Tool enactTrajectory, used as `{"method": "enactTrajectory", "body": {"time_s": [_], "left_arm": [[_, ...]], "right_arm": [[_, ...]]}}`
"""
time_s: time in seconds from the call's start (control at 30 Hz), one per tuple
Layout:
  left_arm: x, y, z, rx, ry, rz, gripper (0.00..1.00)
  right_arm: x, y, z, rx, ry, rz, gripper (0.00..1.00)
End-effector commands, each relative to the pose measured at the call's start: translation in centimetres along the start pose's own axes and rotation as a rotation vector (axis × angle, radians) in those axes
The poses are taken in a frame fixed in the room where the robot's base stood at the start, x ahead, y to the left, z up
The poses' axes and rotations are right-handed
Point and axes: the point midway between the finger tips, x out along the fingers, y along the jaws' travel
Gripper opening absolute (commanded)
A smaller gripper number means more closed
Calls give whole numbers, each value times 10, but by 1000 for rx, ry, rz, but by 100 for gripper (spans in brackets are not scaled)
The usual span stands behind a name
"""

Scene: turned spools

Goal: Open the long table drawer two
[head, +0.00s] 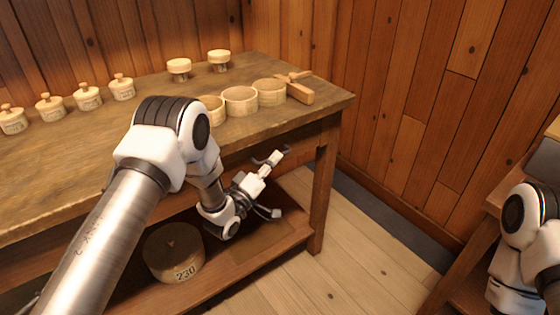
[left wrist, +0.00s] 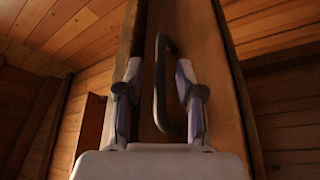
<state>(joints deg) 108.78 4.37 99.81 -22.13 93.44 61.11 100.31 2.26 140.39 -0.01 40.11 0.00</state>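In the left wrist view a dark, narrow loop-shaped handle (left wrist: 161,75) stands out from a brown wooden drawer front (left wrist: 205,45). My left gripper (left wrist: 160,92) is open, with one finger on each side of this handle. The left finger is clear of it; the right finger looks very close, and I cannot tell whether it touches. In the head view my left gripper (head: 270,168) is at the front of the table (head: 60,185), below its top. My left arm covers much of the table front. The drawer looks shut. My right gripper is out of view.
Lidded jars (head: 88,97), round wooden rings (head: 240,100) and a wooden tool (head: 300,90) stand on the table top. A round box marked 230 (head: 174,254) sits on the low shelf (head: 270,250). Floor (head: 350,250) is free right of the table.

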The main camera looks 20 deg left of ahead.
Motion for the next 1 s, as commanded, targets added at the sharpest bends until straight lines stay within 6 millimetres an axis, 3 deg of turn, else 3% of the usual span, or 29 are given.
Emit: {"method": "enactTrajectory", "body": {"time_s": [0.17,0.4,0.47,0.5,0.53,1.0], "left_arm": [[22,-1,1,1,-1,-1,37],[24,-1,0,0,-1,-3,37],[24,-1,0,0,-1,-3,20],[24,-1,0,0,-1,-3,5],[24,-1,0,0,-1,-3,0],[24,-4,-2,0,0,-4,0]], "right_arm": [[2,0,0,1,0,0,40],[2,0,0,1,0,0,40],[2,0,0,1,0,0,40],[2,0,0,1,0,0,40],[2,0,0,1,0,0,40],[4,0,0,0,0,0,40]]}}
